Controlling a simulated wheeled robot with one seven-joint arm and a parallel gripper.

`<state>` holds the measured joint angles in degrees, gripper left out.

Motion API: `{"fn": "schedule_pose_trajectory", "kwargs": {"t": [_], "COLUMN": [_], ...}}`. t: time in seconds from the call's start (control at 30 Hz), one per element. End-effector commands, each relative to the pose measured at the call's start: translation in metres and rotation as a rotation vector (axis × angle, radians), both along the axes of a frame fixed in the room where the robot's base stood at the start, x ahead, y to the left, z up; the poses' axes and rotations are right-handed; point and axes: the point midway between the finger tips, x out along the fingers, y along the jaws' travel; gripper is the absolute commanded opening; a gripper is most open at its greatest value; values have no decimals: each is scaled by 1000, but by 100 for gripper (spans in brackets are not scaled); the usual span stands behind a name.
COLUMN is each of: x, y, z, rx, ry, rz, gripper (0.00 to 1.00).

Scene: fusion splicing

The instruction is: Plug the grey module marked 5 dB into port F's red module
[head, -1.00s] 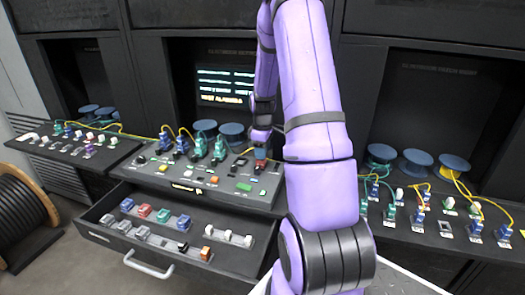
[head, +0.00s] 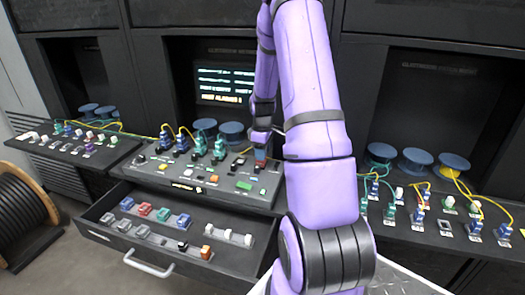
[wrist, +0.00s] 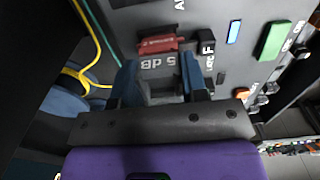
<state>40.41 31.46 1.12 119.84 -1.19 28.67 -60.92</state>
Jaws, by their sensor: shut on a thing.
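My gripper (wrist: 158,85) is shut on the grey module marked 5 dB (wrist: 158,64), with one blue-grey finger on each side of it. The red module (wrist: 157,45) is directly beyond the grey module in the wrist view, on the dark panel beside the letter F. The two look very close or touching; I cannot tell whether the grey one is seated in the red one. In the head view my gripper (head: 262,138) is low over the red module (head: 261,156) at the right of the middle panel, and the grey module is not clear there.
A green block (wrist: 272,41) and a blue strip (wrist: 233,32) are on the panel nearby. A yellow cable (wrist: 82,70) and a blue spool (wrist: 55,104) lie at the left in the wrist view. The open drawer (head: 105,237) below holds several coloured modules.

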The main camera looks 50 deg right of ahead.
Motion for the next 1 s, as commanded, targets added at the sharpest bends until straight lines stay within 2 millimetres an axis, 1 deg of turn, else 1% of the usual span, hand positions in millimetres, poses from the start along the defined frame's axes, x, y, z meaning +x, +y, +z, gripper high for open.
{"fn": "schedule_pose_trajectory", "kwargs": {"t": [0.13,0.17,0.2,0.27,0.3,0.57,0.67,0.77,1.0], "x": [0,0,0,0,0,0,0,1,1], "y": [0,0,0,0,0,0,0,0,-1], "z": [-1,-1,-1,-1,-1,0,5,18,63], "rx": [0,0,0,0,0,0,0,-2,-3], "ry": [0,0,0,0,0,0,0,-3,-3], "rz": [0,0,0,0,0,0,0,0,0], "gripper": [23,42,52,65,70,70,70,70,70]}}
